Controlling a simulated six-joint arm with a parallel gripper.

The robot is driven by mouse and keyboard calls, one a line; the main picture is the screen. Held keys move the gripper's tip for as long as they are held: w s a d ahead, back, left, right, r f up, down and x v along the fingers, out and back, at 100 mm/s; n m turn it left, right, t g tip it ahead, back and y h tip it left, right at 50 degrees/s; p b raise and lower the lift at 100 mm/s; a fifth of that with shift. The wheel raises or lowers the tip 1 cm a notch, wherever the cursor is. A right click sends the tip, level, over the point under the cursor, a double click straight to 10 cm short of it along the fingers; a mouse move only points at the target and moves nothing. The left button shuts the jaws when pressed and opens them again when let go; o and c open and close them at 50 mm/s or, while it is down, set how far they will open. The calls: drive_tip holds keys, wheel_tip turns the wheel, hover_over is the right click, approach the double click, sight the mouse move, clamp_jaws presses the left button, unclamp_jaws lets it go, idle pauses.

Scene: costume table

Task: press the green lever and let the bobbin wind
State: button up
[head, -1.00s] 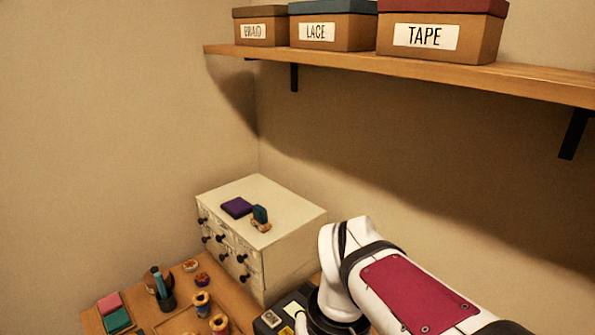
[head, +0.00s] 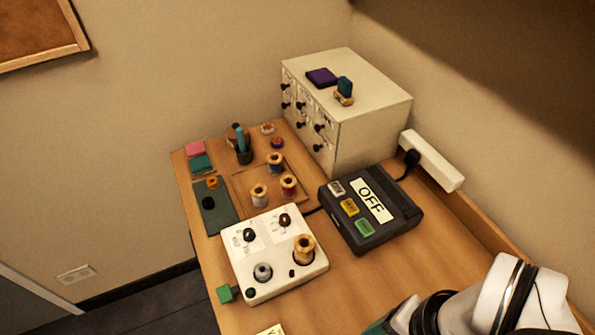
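Whether the bobbin carries thread is too small to tell. My white arm enters at the bottom right, apart from the machine. My gripper's fingers do not show.
A black box (head: 393,215) with an "OFF" label and white, amber and green buttons sits right of the machine. A white power strip (head: 432,160) holds a black plug. A drawer cabinet (head: 370,125) stands behind. Several spools stand on a wooden tray (head: 240,182).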

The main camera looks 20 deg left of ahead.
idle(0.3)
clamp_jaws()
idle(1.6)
